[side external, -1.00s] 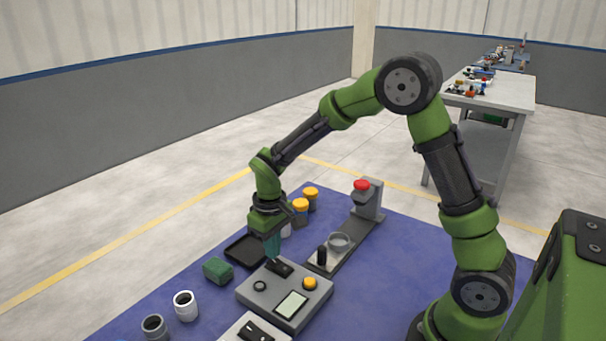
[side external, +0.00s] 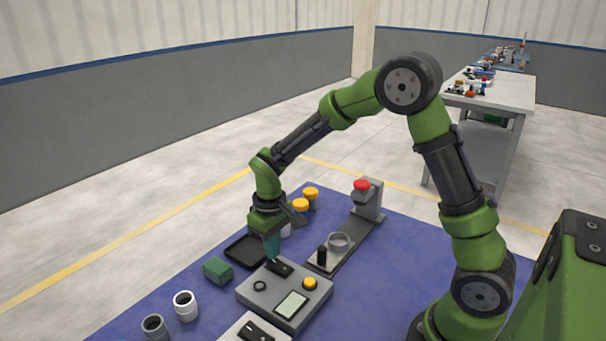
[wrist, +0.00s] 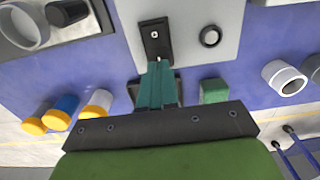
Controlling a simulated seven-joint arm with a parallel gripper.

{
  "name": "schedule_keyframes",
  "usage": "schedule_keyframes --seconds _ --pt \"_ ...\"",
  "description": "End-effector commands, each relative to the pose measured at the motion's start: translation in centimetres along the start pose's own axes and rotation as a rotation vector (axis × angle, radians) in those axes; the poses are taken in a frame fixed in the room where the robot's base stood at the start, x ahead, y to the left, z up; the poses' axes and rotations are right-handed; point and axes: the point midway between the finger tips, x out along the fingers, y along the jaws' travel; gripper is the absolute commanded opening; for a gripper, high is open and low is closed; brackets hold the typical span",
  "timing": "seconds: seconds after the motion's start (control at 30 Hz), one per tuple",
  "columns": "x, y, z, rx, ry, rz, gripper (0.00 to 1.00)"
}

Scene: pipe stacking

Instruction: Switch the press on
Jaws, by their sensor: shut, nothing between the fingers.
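A grey control box (side external: 258,293) lies on the blue mat, with a black rocker switch (side external: 280,268), a yellow button (side external: 310,284), a dark round knob and a pale screen. My gripper (side external: 273,259) points down at the switch with its green fingers together. In the wrist view the closed fingertips (wrist: 159,64) lie at the near edge of the switch plate (wrist: 155,38); I cannot tell whether they touch it. The press (side external: 368,203), with a red top and a grey base bearing a clear ring and a black peg, stands behind the box to the right.
A green block (side external: 218,270) and white and grey pipe pieces (side external: 185,306) are left of the box. A black tray (side external: 245,250) and yellow-capped cylinders (side external: 301,206) stand behind. Another switch panel (side external: 250,330) lies in front. The mat's right side is clear.

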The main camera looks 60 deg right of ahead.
Motion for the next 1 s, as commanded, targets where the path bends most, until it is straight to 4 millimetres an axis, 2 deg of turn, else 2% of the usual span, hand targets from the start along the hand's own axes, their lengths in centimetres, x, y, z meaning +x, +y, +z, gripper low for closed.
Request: schedule_keyframes --seconds 1.0 --pt "0.64 0.01 0.0 0.0 -0.001 0.0 0.0"
